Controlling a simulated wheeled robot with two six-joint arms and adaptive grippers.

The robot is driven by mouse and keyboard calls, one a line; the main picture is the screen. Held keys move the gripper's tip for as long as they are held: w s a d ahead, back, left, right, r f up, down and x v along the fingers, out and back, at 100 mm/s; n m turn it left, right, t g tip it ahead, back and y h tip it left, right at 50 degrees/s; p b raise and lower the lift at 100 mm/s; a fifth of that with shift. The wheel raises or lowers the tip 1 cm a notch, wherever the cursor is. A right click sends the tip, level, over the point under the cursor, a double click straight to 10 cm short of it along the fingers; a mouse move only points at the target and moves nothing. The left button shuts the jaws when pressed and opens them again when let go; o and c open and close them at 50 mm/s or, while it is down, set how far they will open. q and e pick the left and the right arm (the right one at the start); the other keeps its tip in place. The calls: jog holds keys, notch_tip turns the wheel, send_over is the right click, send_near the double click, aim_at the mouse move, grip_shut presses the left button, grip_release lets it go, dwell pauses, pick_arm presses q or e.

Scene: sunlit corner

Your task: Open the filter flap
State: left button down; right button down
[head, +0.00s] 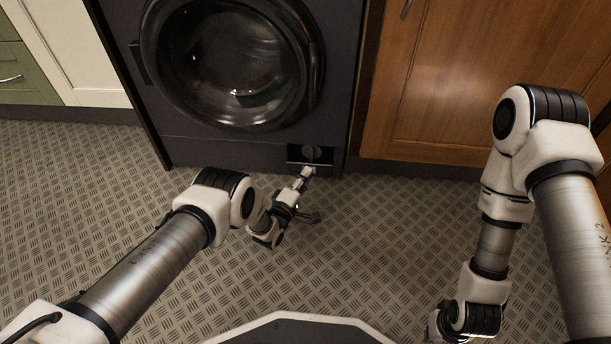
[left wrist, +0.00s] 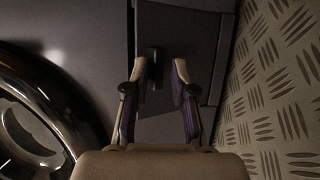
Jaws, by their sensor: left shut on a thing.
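The filter flap shows in the left wrist view as a dark grey panel (left wrist: 178,28) with a small black tab (left wrist: 157,58). It is low on the washing machine (head: 225,142). In the head view a black rectangle with a round, knob-like part (head: 311,152) shows there. I cannot tell how far the flap is tilted. My left gripper (head: 308,171) is at the lower edge of this rectangle. In the left wrist view its fingers (left wrist: 166,72) are on either side of the tab and shut on it.
The machine's round glass door (head: 235,65) is shut above the flap. A wooden cabinet (head: 450,80) stands to the right, cream and green cupboards (head: 75,50) to the left. The patterned metal floor (head: 385,235) in front is clear.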

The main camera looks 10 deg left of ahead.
pick_arm(q)
jog(key=shift+s+a+f, duration=0.1)
jog(key=shift+s+f, duration=0.15)
jog(key=shift+f, duration=0.55)
pick_arm(e)
jog(key=shift+f, duration=0.15)
pick_arm(q)
jog(key=c, duration=1.2)
grip_release()
jog(key=shift+f+y, duration=0.3)
jog(key=shift+w+r, duration=0.15)
jog(key=shift+r, duration=0.05)
jog(key=shift+s+a+f+p, duration=0.2)
jog(key=shift+s+a+f, duration=0.2)
jog(key=shift+s, duration=0.35)
jog(key=shift+s+a+f+p, duration=0.15)
jog(key=shift+s+a+f, duration=0.25)
jog(key=shift+s, duration=0.4)
jog(key=shift+s+a+f+p, duration=0.25)
jog(key=shift+s+f, duration=0.25)
jog(key=shift+s, duration=0.25)
jog(key=shift+s+a+f, duration=0.3)
jog(key=shift+s+f, duration=0.05)
jog(key=shift+s, duration=0.3)
jog(key=shift+s+a+f, duration=0.25)
jog(key=shift+s+f, duration=0.1)
jog(key=shift+s, duration=0.25)
pick_arm(e)
jog(key=shift+r, duration=0.5)
